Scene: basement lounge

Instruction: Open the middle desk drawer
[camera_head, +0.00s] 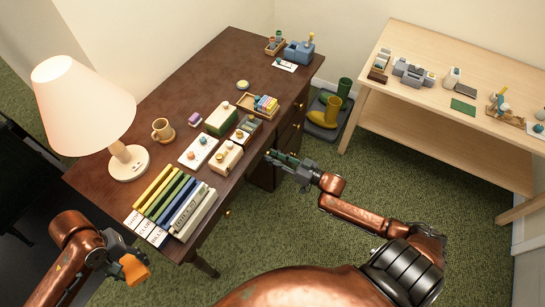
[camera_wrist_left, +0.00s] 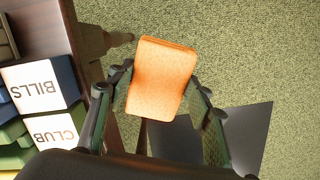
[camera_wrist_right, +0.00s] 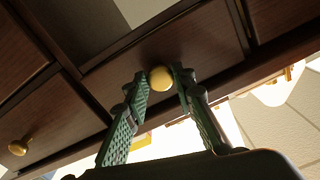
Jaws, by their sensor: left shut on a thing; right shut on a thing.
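The dark wooden desk (camera_head: 205,85) stands at the left and centre of the head view, with drawers along its front side. My right gripper (camera_head: 270,155) is at the desk's front, near the middle of that side. In the right wrist view, a round brass knob (camera_wrist_right: 161,79) on a dark drawer front (camera_wrist_right: 190,50) sits between the fingertips of my right gripper (camera_wrist_right: 162,90), which are shut on it. My left gripper (camera_wrist_left: 155,88) is shut on an orange block (camera_wrist_left: 162,75), held off the desk's near left end; the block also shows in the head view (camera_head: 133,270).
Another drawer knob (camera_wrist_right: 18,148) shows at the left of the right wrist view. On the desk stand a lamp (camera_head: 85,105), a mug (camera_head: 162,129), binders (camera_head: 165,200) and small boxes. A light wooden table (camera_head: 430,140) stands at right, boots (camera_head: 332,108) beside it. Green carpet (camera_head: 270,240) is clear in front.

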